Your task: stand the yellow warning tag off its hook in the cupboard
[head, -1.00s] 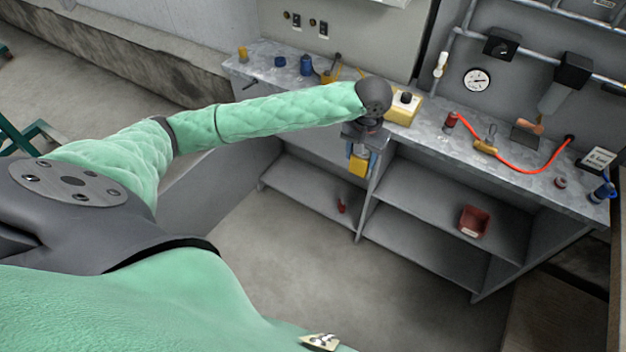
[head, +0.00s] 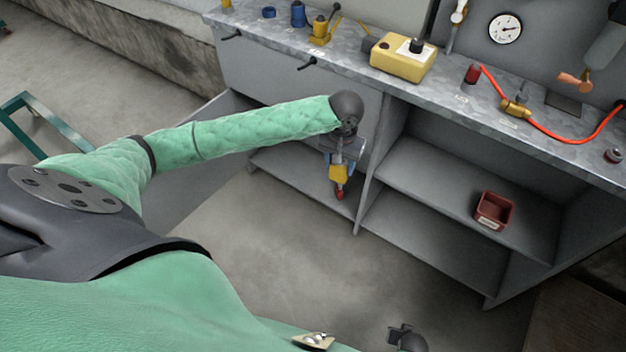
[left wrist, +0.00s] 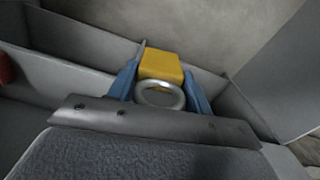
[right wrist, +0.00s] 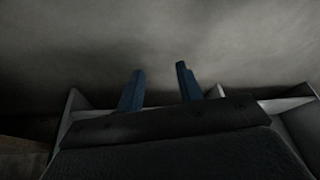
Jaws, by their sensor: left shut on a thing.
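The yellow warning tag (head: 338,173) is a small yellow block with a metal ring, seen clearly in the left wrist view (left wrist: 160,66). My left gripper (head: 341,160) is shut on it, with blue fingers on either side of the tag and ring. It holds the tag in front of the left bay of the open cupboard (head: 290,180). I cannot tell whether the tag touches anything below. No hook can be made out. My right gripper (right wrist: 160,82) is open and empty in the right wrist view.
A small red object (head: 340,192) shows just below the tag, in the cupboard's left bay. A red bin (head: 494,211) sits on the right bay's shelf. The benchtop (head: 350,75) above carries a yellow box (head: 403,60) and a red hose (head: 560,135). The floor (head: 250,270) in front is clear.

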